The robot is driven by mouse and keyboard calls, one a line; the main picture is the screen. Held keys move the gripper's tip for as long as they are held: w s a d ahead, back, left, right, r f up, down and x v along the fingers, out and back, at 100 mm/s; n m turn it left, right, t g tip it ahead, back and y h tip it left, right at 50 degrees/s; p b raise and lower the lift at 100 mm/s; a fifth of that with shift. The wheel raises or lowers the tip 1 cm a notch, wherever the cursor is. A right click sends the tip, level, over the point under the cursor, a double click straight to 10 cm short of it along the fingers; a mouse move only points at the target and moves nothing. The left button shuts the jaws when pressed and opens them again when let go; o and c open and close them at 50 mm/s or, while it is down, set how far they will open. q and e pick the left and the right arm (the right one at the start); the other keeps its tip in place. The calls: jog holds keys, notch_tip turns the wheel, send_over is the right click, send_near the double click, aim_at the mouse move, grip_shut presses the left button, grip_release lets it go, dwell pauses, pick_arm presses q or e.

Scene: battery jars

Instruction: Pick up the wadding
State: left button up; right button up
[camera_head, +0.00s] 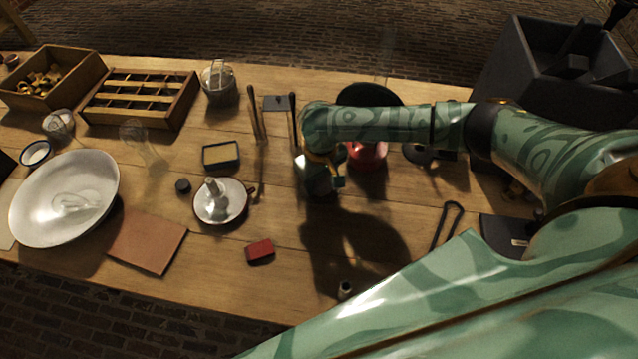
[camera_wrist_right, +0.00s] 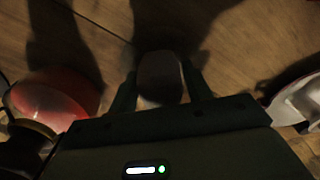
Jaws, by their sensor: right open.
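My right gripper (camera_head: 322,182) hangs over the middle of the table, open, its fingers pointing down. In the right wrist view its two fingers (camera_wrist_right: 160,80) stand on either side of a rounded, dull grey-brown thing (camera_wrist_right: 160,72). This may be the wadding, but the dim picture does not settle it. I cannot tell whether the fingers touch it. In the head view the gripper and arm largely hide that spot. My left gripper is not in view.
A red round object (camera_head: 367,156) stands close right of the gripper. Two upright-lying tools (camera_head: 256,125) are behind. A white basin (camera_head: 35,215) is far left.

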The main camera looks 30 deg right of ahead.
jog(key=shift+f, duration=0.4)
jog(key=shift+r, duration=0.2)
jog(key=shift+c, duration=0.3)
jog(key=c, duration=0.7)
jog(key=shift+o, duration=0.2)
